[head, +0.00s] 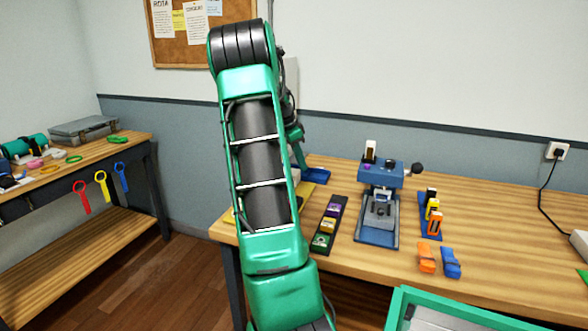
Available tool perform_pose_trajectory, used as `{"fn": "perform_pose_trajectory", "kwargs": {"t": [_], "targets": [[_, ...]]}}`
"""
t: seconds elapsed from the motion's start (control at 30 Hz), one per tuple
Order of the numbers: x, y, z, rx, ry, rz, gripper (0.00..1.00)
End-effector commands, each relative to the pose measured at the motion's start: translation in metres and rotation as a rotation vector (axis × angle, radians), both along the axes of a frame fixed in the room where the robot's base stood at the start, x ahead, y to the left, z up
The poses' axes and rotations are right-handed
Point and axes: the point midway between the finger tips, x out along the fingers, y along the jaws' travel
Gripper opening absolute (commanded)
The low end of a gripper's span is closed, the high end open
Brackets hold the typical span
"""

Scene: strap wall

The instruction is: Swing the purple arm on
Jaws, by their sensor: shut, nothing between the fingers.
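A dark strip (318,243) lies on the right workbench, just right of my arm. It holds a purple block (333,209) at its far end, a yellow block (328,225) in the middle and a green block (320,241) at the near end. I cannot tell whether the purple block has an arm or how it is set. A small purple spot (367,167) also shows on the blue press-like device (381,174). My green arm rises in front of the bench and bends down behind itself. My gripper is hidden behind it.
Orange (427,259) and blue (450,262) pieces lie on the right workbench (500,235), near a blue rack (430,227). A green-rimmed bin (398,302) stands in front. Red (82,197), yellow (101,186) and blue (121,178) ringed tags hang from the left bench.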

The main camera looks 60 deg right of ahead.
Motion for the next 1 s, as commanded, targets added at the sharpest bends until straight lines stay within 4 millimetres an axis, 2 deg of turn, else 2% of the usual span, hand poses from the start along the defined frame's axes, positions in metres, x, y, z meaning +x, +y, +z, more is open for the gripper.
{"fn": "perform_pose_trajectory", "kwargs": {"t": [0.03,0.2,0.4,0.6,1.0], "targets": [[0.010,0.006,0.013,-0.003,-0.007,0.012,0.00],[0.017,0.014,0.046,-0.004,-0.006,0.009,0.00],[0.024,0.021,0.074,-0.003,-0.004,0.009,0.00],[0.027,0.024,0.086,-0.002,-0.005,0.007,0.00],[0.026,0.024,0.086,-0.001,-0.004,0.007,0.00]]}}
